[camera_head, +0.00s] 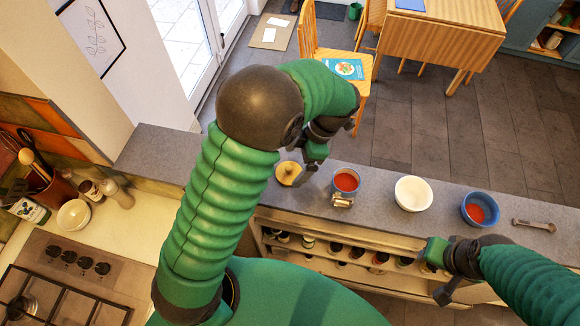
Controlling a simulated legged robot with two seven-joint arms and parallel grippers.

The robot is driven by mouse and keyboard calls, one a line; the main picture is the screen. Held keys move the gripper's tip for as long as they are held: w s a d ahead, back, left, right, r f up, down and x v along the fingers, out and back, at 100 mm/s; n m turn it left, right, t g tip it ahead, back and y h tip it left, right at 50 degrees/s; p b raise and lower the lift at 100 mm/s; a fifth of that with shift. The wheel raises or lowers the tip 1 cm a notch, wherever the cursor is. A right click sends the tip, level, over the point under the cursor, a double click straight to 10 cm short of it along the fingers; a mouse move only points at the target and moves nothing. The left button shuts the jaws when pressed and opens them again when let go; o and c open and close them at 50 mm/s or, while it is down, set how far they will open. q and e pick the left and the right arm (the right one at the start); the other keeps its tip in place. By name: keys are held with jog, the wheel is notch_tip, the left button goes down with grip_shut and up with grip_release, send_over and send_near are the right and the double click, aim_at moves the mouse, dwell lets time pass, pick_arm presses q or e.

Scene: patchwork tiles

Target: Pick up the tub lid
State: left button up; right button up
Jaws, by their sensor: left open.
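A round yellowish disc (289,173), which looks like the tub lid, lies on the grey counter, partly hidden by my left gripper. My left gripper (306,172) is open, with its fingers at the disc's right side; I cannot tell whether they touch it. A blue tub with red contents (346,181) stands just right of the gripper, with a metal object (342,200) at its front. My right gripper (441,272) appears open and empty in front of the counter, well away from the disc.
A white bowl (413,193), a blue bowl with red contents (479,209) and a metal wrench-like tool (534,225) sit along the counter (380,205) to the right. Shelves with bottles (335,248) are below. A hob (75,290) is at lower left.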

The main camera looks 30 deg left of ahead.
pick_arm(q)
jog(key=shift+s+a+f, duration=0.5)
jog(key=shift+s+f, duration=0.15)
jog(key=shift+f, duration=0.2)
jog(key=shift+s, duration=0.1)
jog(key=shift+d, duration=0.45)
jog(key=shift+c, duration=0.6)
jog(key=shift+w+d+f, duration=0.1)
jog(key=shift+w+d, duration=0.1)
jog(key=shift+w, duration=0.05)
jog(key=c, duration=0.5)
jog(key=shift+a, duration=0.1)
jog(key=c, duration=0.5)
jog(key=shift+s+a, duration=0.1)
jog(key=shift+a, duration=0.3)
jog(key=c, duration=0.4)
